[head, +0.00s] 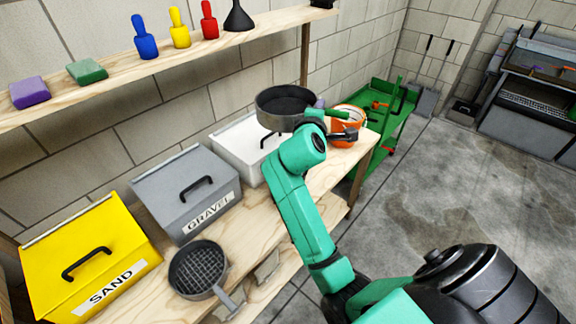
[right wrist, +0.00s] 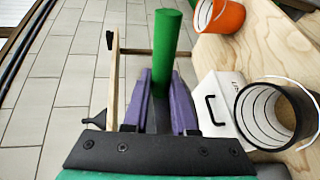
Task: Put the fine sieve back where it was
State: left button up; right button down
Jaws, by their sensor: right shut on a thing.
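The fine sieve (head: 285,103), a dark round pan with a green handle, is held in the air above the white box near the wall. Its mesh is too small to make out. My right gripper (head: 321,113) is shut on the green handle, between purple fingers. In the right wrist view the handle (right wrist: 165,45) sticks out past the fingers, and the pan is hidden. A second sieve (head: 198,268) with a coarse grid and grey handle lies on the bench in front of the gravel box. My left gripper is not in view.
On the bench (head: 240,245) stand a yellow sand box (head: 90,255), a grey gravel box (head: 185,185), a white box (head: 232,145) and an orange bucket (head: 349,132). A dark bucket (right wrist: 270,118) stands by the white box. The shelf (head: 110,85) above holds brushes and a funnel.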

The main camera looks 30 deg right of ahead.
notch_tip(320, 180, down, 20)
jog(key=b, duration=0.1)
jog(key=shift+r, duration=0.2)
jog(key=c, duration=0.7)
grip_release()
jog(key=b+v, duration=0.4)
jog(key=v, duration=1)
jog(key=shift+s+a+f+b, duration=0.15)
jog(key=shift+a+b, duration=0.1)
jog(key=shift+b, duration=0.15)
jog(key=shift+d, duration=0.1)
